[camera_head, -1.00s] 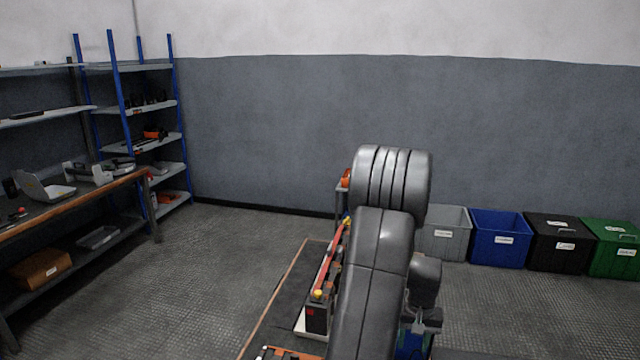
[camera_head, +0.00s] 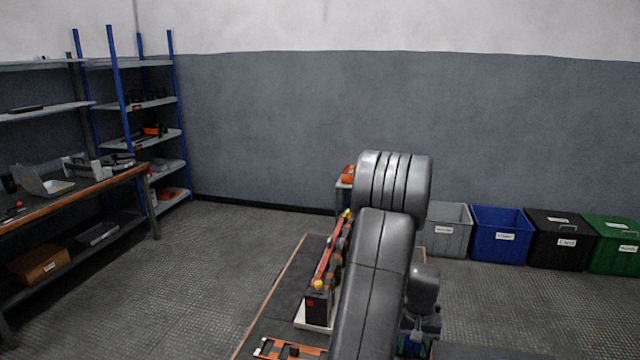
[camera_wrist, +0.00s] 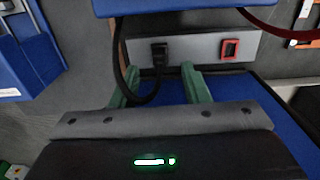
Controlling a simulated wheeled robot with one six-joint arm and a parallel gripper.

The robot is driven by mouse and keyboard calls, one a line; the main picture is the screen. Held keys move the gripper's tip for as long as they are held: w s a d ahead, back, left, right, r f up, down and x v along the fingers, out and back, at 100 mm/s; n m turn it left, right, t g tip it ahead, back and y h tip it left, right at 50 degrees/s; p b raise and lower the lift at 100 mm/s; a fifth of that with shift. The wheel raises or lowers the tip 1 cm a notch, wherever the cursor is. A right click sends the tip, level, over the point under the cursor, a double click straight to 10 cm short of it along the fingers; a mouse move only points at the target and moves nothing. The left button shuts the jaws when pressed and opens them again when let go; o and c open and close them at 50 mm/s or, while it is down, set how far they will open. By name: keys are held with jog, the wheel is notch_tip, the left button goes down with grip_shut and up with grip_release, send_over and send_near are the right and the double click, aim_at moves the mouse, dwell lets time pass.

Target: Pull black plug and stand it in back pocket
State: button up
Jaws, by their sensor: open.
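In the wrist view a black plug (camera_wrist: 160,51) sits in the left part of a grey panel (camera_wrist: 193,46). A thick black cable (camera_wrist: 117,60) loops down and around at its left. My gripper (camera_wrist: 156,74) has two green fingers, apart and empty, one on each side below the plug. I cannot tell how far they are from it in depth. A red-framed socket (camera_wrist: 230,48) is to the right on the same panel. I cannot make out which part is the back pocket. In the head view my arm hides the work area.
A blue body (camera_wrist: 180,7) overhangs the panel, with a red cable (camera_wrist: 275,28) at right. In the head view a black unit with a red bar (camera_head: 318,304) stands on the bench (camera_head: 275,305) beside my arm. Bins (camera_head: 500,236) line the wall. Floor at left is clear.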

aim_at(411, 354)
notch_tip(411, 354, down, 4)
jog(key=shift+r+b, duration=0.25)
jog(key=shift+b, duration=0.65)
dwell(0.6)
grip_shut()
jog(key=shift+r, duration=0.25)
jog(key=shift+r+p, duration=1.75)
jog(key=shift+r, duration=1.1)
